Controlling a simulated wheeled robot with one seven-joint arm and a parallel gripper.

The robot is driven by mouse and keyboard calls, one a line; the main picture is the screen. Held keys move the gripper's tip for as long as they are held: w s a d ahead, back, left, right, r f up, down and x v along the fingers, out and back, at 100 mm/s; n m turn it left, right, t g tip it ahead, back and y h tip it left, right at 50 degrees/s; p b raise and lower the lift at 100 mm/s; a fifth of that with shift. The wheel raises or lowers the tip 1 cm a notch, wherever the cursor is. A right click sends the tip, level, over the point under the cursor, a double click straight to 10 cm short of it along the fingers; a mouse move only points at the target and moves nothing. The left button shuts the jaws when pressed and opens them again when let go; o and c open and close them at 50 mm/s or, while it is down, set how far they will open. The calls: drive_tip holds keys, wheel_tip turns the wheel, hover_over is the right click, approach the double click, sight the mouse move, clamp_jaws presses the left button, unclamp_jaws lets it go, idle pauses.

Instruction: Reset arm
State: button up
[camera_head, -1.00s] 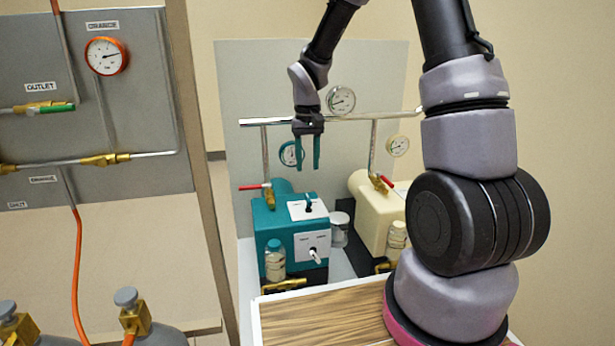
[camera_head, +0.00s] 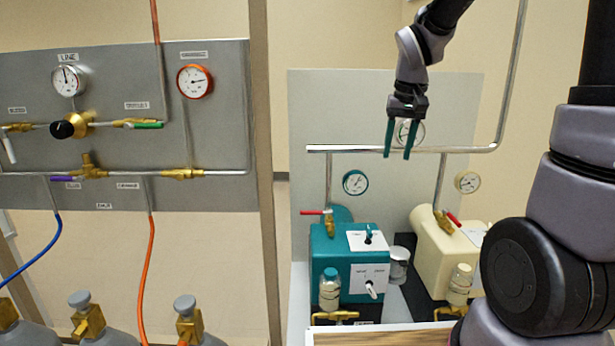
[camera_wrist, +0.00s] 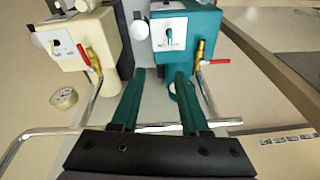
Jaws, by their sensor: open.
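My gripper (camera_head: 399,152) hangs in front of the pale backboard, fingers pointing down, above the teal pump unit and the silver pipe. Its two teal fingers are apart with nothing between them. In the wrist view my gripper (camera_wrist: 155,78) also shows open and empty. The arm is bent, with its wrist high in the upper right of the head view.
A teal unit (camera_head: 338,252) and a cream unit (camera_head: 437,255) with red-handled valves stand below a silver pipe (camera_head: 465,150). A grey gauge panel (camera_head: 110,110) is at left, above gas cylinders (camera_head: 187,328). A wooden top (camera_head: 385,340) lies in front.

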drive_tip(key=s+d+r+m+t+y, duration=0.1)
drive_tip(key=s+r+t, duration=0.1)
drive_tip(key=s+r, duration=0.45)
drive_tip(key=s+d+r+m+t+y, duration=0.15)
drive_tip(key=s+r, duration=0.25)
drive_tip(key=s, duration=0.5)
drive_tip(key=n+g+h, duration=0.3)
drive_tip(key=n+g, duration=0.1)
drive_tip(key=g, duration=0.2)
hover_over(370, 230)
wheel_tip(370, 230, down, 23)
wheel_tip(370, 230, down, 12)
drive_tip(key=shift+s+a+r, duration=0.1)
drive_tip(key=shift+r, duration=0.1)
drive_tip(key=shift+c, duration=0.3)
clamp_jaws()
